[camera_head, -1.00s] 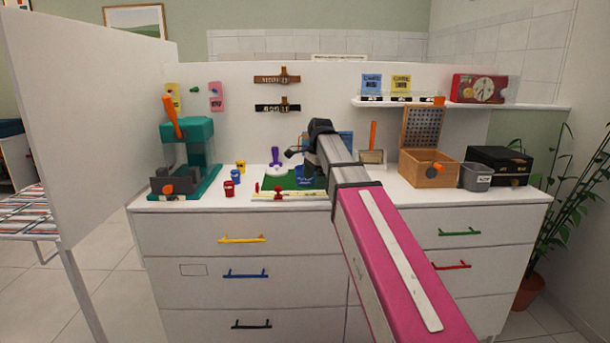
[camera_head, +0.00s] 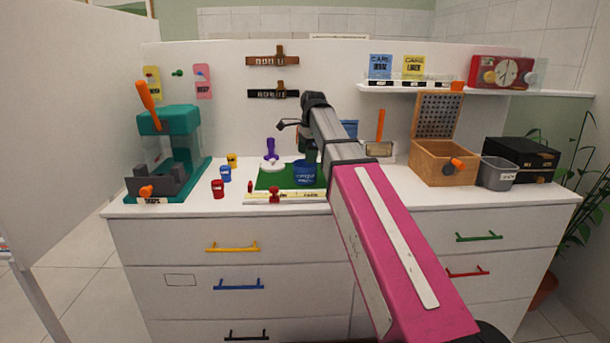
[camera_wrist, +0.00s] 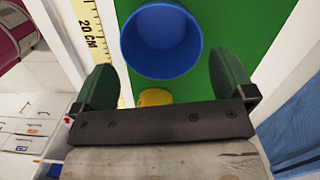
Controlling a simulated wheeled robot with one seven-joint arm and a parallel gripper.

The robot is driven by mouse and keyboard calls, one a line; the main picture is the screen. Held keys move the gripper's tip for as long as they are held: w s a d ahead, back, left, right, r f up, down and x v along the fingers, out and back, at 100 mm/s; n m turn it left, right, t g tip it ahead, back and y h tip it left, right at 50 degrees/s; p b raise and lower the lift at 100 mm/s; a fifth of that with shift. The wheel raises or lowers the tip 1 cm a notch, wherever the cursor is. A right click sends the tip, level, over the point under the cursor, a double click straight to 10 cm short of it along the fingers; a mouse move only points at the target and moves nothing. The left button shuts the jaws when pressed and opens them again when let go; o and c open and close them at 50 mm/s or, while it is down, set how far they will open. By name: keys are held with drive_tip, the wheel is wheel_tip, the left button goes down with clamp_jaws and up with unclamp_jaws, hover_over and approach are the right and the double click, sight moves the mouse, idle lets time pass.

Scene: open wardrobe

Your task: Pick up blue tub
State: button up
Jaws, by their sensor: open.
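The blue tub (camera_head: 305,174) stands upright on the green mat (camera_head: 268,180) on the white counter, just below my gripper (camera_head: 308,152). In the wrist view the tub (camera_wrist: 160,42) is seen from above, open at the top, and looks empty. My gripper (camera_wrist: 163,62) has its two green fingers spread wide, one on each side of the tub in the picture. The arm hides part of the counter to the tub's right in the head view.
A yellow ruler (camera_head: 290,196) lies along the mat's front edge. A purple-handled white tool (camera_head: 271,155) stands left of the tub. A teal press (camera_head: 170,150) and wooden box (camera_head: 440,165) flank the area.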

sight(304, 170)
drive_tip(key=shift+a+f, duration=0.25)
drive_tip(key=shift+f, duration=1.5)
drive_tip(key=shift+a+f, duration=0.2)
drive_tip(key=shift+f, duration=1.5)
drive_tip(key=c, duration=0.6)
